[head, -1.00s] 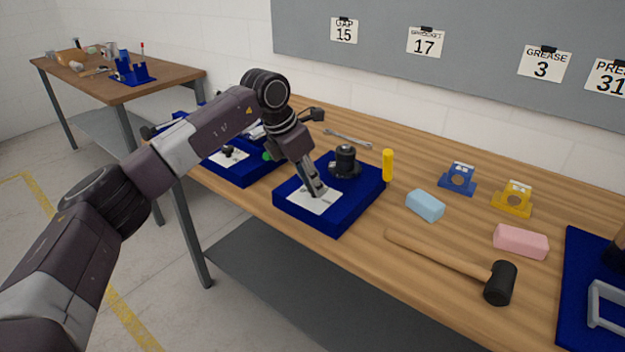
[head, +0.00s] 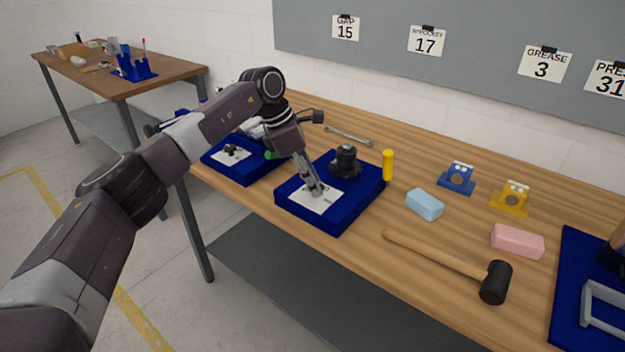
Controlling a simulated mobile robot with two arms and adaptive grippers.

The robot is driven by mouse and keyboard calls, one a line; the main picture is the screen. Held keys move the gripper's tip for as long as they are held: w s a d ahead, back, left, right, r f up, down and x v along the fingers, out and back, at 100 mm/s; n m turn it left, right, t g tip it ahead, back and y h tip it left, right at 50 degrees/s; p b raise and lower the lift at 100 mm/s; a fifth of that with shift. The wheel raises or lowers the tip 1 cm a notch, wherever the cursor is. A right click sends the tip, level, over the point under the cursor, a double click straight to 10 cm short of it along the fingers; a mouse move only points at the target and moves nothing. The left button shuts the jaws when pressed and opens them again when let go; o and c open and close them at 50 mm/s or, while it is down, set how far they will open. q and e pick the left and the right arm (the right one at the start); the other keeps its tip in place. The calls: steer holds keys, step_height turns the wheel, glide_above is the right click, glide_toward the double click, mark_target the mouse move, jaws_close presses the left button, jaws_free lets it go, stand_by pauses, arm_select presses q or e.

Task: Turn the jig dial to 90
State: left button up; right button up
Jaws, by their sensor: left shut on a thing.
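The jig is a blue block (head: 345,212) on the wooden table, with a white dial plate (head: 308,203) on its top front and a black round fixture (head: 346,162) behind it. My left gripper (head: 317,192) points down over the white plate. Its fingers are shut on the small dial knob at the plate, which the fingers mostly hide. The dial's markings are too small to read. My right gripper does not show.
A second blue block (head: 240,168) with a white plate stands to the left. A yellow cylinder (head: 388,165), a blue foam block (head: 424,204), a pink foam block (head: 517,241) and a mallet (head: 494,281) lie to the right. A wrench (head: 348,135) lies behind.

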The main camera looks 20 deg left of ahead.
arm_select(q)
steer(key=shift+r, duration=0.1)
steer(key=o, duration=1.1)
steer(key=shift+o, duration=0.2)
steer(key=v, duration=1.2)
steer(key=shift+d, duration=0.1)
